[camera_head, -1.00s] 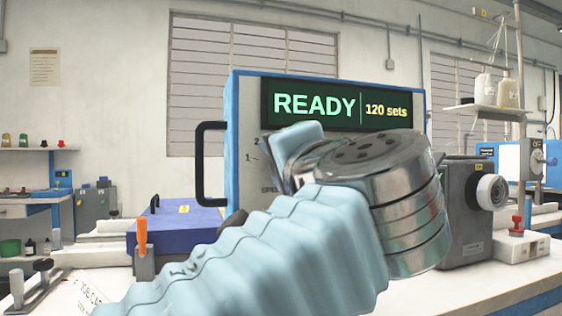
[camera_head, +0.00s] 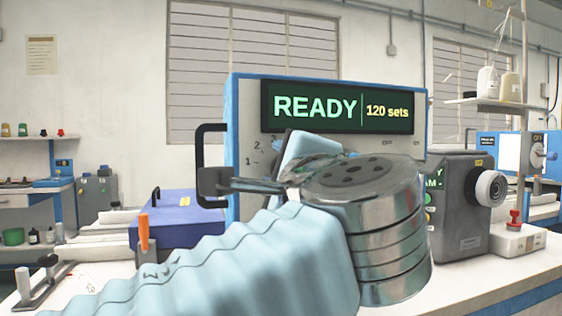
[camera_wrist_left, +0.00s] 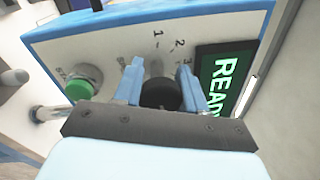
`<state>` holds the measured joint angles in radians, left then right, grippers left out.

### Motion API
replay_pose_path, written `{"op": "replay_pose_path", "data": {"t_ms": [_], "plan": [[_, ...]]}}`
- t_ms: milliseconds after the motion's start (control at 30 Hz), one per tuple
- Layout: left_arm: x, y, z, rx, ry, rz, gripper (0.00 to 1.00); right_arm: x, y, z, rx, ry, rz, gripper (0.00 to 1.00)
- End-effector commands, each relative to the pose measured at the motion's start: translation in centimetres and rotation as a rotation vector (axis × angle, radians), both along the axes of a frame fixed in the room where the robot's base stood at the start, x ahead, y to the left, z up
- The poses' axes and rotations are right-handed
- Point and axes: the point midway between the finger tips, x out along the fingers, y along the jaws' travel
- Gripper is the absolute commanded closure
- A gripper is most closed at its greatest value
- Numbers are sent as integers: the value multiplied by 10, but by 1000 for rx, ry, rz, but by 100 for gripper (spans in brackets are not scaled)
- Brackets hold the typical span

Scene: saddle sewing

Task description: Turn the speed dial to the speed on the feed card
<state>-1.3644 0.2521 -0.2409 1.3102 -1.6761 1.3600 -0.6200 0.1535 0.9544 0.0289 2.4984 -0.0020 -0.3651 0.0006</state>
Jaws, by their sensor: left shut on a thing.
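The black speed dial (camera_wrist_left: 160,95) sits on the panel of the blue-edged control box (camera_head: 232,130). My left gripper (camera_wrist_left: 159,76) has one blue finger on each side of the dial in the left wrist view, shut on it. The printed numbers 1, 2 and 3 show around the dial; the exact setting is hard to read. In the head view my wrist hides the dial, and a blue finger of the left gripper (camera_head: 300,150) shows against the panel. The display (camera_head: 337,106) reads READY, 120 sets. My right gripper is not in view. I see no legible feed card.
A green button (camera_wrist_left: 79,90) is beside the dial. A black handle (camera_head: 200,165) stands out from the box's left side. A blue case (camera_head: 178,215), an orange-handled tool (camera_head: 143,232) and a grey machine (camera_head: 463,205) stand nearby on the white bench.

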Motion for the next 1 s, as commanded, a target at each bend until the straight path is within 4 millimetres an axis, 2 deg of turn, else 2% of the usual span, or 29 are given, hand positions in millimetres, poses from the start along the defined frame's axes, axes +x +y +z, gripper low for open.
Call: {"op": "replay_pose_path", "data": {"t_ms": [467, 500, 633, 667, 1000], "plan": [[0, -1, -2, 17, 8, -1, 90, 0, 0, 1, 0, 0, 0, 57], [0, -1, -2, 17, 8, -1, 58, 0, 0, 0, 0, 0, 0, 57], [0, -1, -1, 16, 7, -1, 38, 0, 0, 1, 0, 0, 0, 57], [0, -1, -1, 16, 6, -1, 35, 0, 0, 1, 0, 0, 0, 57], [-5, -2, -1, 14, 5, -2, 35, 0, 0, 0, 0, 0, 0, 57]]}}
